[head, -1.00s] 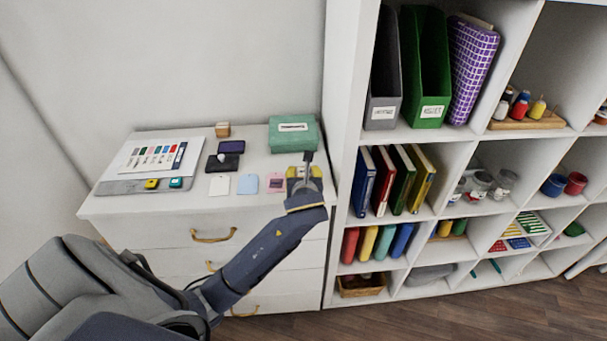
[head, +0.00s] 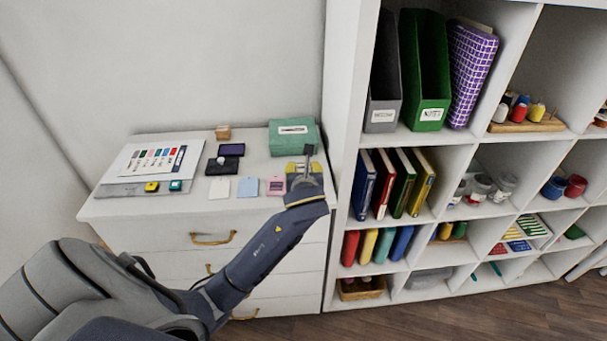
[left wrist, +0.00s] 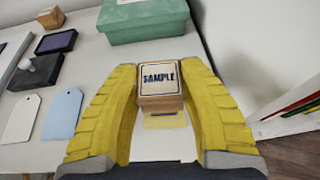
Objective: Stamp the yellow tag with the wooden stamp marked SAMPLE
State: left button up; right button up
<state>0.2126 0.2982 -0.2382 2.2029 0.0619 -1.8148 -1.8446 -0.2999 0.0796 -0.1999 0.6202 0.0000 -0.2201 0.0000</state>
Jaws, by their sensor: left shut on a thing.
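My left gripper (head: 304,170) is over the right front of the cabinet top. In the left wrist view, its yellow fingers (left wrist: 160,98) are shut on a wooden block stamp (left wrist: 160,84) whose top label reads SAMPLE. The stamp looks upright. A strip of the yellow tag (left wrist: 165,120) shows just below the stamp, between the fingers; the rest is hidden. I cannot tell whether the stamp touches the tag. My right gripper is not in view.
White (head: 219,188), blue (head: 248,186) and pink (head: 275,186) tags lie left of the gripper. Behind them are a purple pad (head: 231,150), a dark pad (head: 222,166), a small wooden block (head: 222,132) and a green box (head: 292,141). A shelf wall (head: 345,120) rises close on the right.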

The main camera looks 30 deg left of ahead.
pick_arm(q)
jog(key=shift+r, duration=2.05)
jog(key=shift+r, duration=0.1)
